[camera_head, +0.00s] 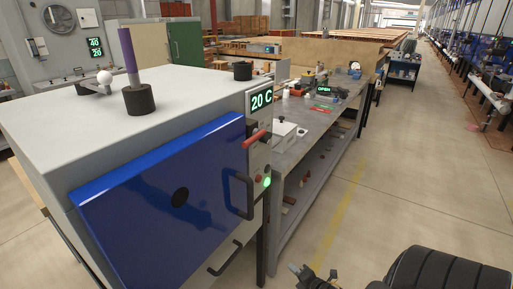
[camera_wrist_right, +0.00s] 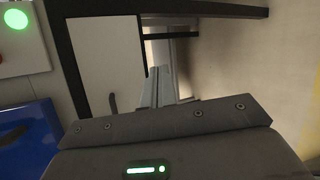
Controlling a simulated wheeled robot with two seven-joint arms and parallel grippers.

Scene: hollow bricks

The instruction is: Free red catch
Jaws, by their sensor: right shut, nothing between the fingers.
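The red catch (camera_head: 257,138) is a short red bar at the upper right edge of the blue door (camera_head: 150,200), just below the "20 C" display (camera_head: 261,101). It lies across the door's edge, tilted slightly. The blue door looks closed on the grey cabinet (camera_head: 110,85) and has a dark handle (camera_head: 238,196). The door's corner also shows in the wrist view (camera_wrist_right: 25,140). My right gripper (camera_head: 316,276) is low at the bottom of the head view, right of the cabinet and well apart from the catch. It is shut and empty. My left gripper is out of view.
A lit green button (camera_head: 267,182) sits below the catch. A grey workbench (camera_head: 310,125) with small items and an "OPEN" display stands behind the cabinet. A purple rod in a black base (camera_head: 139,98) stands on top. The floor on the right is clear.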

